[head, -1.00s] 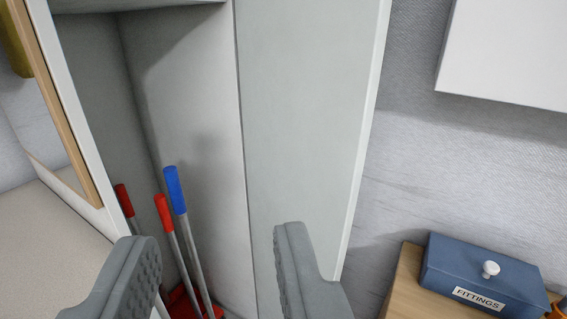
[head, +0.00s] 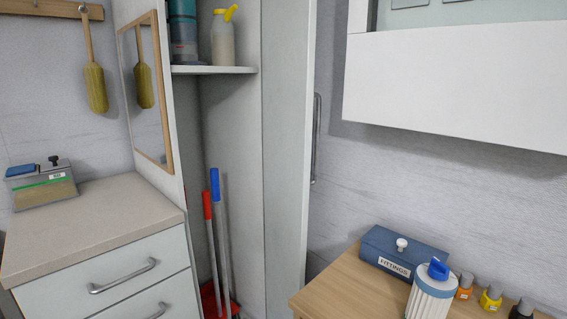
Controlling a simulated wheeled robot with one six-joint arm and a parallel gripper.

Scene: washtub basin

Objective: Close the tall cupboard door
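The tall cupboard (head: 190,120) stands open in the middle of the view. Its pale door (head: 287,150) is swung well out on the right side, seen at a steep angle. A grey bar handle (head: 317,138) shows at the door's right side, on its outer face. Inside the cupboard are a shelf (head: 215,70) with a teal container and a yellow-capped bottle, and long red and blue handled tools (head: 220,230) below. My gripper is out of the picture.
A drawer unit (head: 95,235) with a small scale-like box on top stands left. At right, a wooden table (head: 335,283) holds a blue FITTINGS box (head: 400,250), a white jar (head: 432,290) and small bottles. A white wall cabinet (head: 450,90) hangs above.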

